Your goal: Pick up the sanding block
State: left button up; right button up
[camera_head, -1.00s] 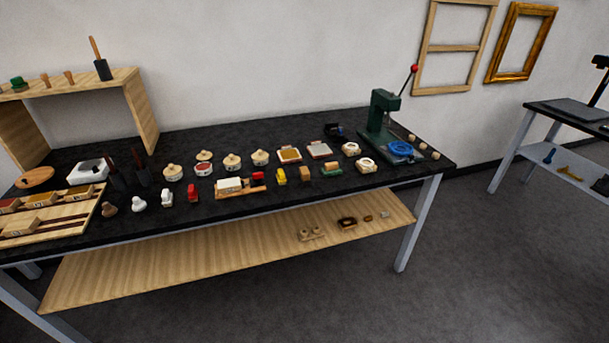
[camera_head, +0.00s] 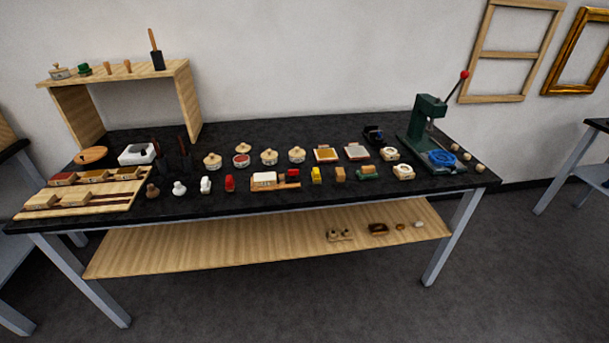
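Several small blocks stand in the front row on the black workbench (camera_head: 330,205). Among them are a yellow block (camera_head: 316,175), a plain tan block (camera_head: 340,174) and a tan-topped block on a green base (camera_head: 368,173). A red block (camera_head: 230,183) stands further left. They are too small here to tell for certain which is the sanding block. Neither of my grippers is in view.
A green lever press (camera_head: 425,125) stands at the bench's right end. Lidded pots (camera_head: 269,157) form a row behind the blocks. A wooden tray (camera_head: 85,200) and a wooden riser (camera_head: 188,100) are at the left. The floor in front (camera_head: 300,300) is clear.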

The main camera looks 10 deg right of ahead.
aim_at(340, 174)
jog(key=i+j+z, duration=0.15)
jog(key=i+j, duration=0.15)
jog(key=i+j+z, duration=0.15)
jog(key=i+j, duration=0.15)
jog(key=i+j+z, duration=0.15)
jog(key=j, duration=0.35)
jog(key=i+j+z, duration=0.15)
jog(key=i+j, duration=0.2)
jog(key=i+j+z, duration=0.15)
jog(key=j, duration=0.35)
jog(key=i, duration=0.1)
